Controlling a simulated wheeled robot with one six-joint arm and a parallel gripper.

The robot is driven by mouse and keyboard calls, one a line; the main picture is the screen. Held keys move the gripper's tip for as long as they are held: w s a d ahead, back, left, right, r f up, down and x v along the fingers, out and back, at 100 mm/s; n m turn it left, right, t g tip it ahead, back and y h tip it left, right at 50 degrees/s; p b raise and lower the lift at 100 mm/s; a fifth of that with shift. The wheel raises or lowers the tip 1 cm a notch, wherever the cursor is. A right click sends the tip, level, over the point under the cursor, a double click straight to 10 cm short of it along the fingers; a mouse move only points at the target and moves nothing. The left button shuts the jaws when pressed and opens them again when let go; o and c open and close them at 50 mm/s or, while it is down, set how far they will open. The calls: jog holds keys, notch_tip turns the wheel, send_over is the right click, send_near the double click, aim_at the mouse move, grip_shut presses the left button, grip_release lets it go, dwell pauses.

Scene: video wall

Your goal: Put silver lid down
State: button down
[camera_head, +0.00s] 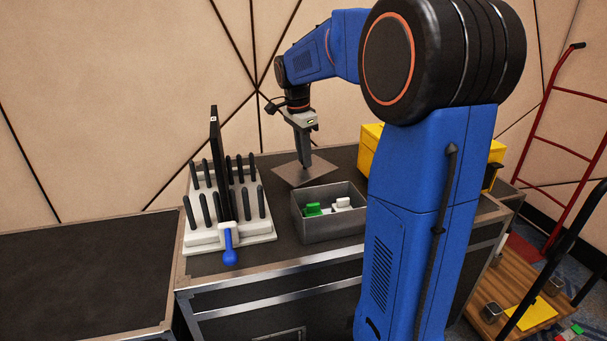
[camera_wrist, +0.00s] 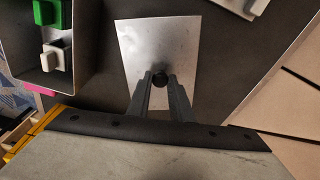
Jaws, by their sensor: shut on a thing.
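The silver lid (camera_head: 289,174) is a flat, thin metal plate with a small dark knob in its middle. It is at the back of the dark case top, behind the grey bin. My gripper (camera_head: 305,163) points down over it and is shut on the knob. In the wrist view the lid (camera_wrist: 143,50) lies beyond the fingers, and the gripper (camera_wrist: 160,80) has the dark knob between its fingertips. The lid looks roughly level and close to the case top. I cannot tell whether it touches the surface.
An open grey bin (camera_head: 329,232) with green and white pieces stands in front of the lid. A white rack (camera_head: 262,233) with several black pegs and an upright dark panel is at left. A yellow box (camera_head: 369,150) stands to the right. The left case top (camera_head: 80,270) is bare.

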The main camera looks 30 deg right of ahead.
aim_at(304, 169)
jog(key=shift+f, duration=2.75)
jog(key=shift+f, duration=0.15)
jog(key=c, duration=1.6)
grip_release()
jog(key=r, duration=0.4)
jog(key=a+r, duration=0.1)
jog(key=r, duration=0.7)
jog(key=shift+a+r, duration=0.1)
jog(key=shift+a, duration=0.15)
jog(key=shift+s, duration=0.1)
